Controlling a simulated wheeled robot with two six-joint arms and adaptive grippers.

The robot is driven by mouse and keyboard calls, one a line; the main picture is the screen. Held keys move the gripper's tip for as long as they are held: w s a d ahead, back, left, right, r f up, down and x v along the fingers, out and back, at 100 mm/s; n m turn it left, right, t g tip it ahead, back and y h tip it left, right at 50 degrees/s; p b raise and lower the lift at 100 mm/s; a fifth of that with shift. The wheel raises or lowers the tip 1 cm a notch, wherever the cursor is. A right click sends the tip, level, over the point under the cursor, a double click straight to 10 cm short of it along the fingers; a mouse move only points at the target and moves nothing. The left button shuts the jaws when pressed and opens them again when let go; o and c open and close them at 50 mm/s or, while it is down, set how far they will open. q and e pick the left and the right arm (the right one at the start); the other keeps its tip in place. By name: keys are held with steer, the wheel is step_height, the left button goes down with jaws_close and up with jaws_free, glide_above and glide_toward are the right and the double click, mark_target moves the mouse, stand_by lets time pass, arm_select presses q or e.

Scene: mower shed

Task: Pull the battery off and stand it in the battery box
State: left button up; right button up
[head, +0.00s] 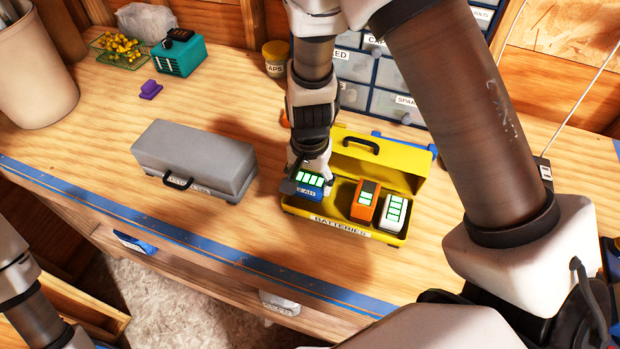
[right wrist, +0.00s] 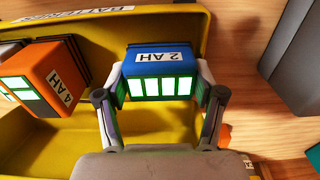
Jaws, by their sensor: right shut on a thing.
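The blue 2 AH battery (head: 309,192), with lit green bars, is in my right gripper (head: 307,182). In the right wrist view, the fingers are shut on both sides of the battery (right wrist: 158,61). It is over or in the left end of the open yellow battery box (head: 341,226); I cannot tell whether it touches the floor. An orange 4 AH battery (head: 364,199) and a white battery (head: 394,213) stand in the box to its right. The box's yellow wall (right wrist: 178,17) also shows in the right wrist view. My left gripper is out of view.
A closed grey case (head: 195,155) lies left of the box on the wooden bench. A teal device (head: 181,55), a purple piece (head: 150,89) and a yellow-lidded jar (head: 275,57) stand farther back. Drawer units (head: 360,68) stand behind the box. Bench space in front of it is clear.

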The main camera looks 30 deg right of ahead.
steer(key=o, duration=1.4)
steer(key=shift+s+f, duration=0.3)
steer(key=shift+c, duration=0.2)
steer(key=r, duration=0.3)
steer(key=w+r, duration=0.1)
steer(key=r, duration=0.1)
steer(key=shift+d+r, duration=0.2)
steer(key=shift+d, duration=0.05)
step_height(320, 180, up, 7)
steer(key=shift+s+a, duration=0.3)
steer(key=shift+s, duration=0.05)
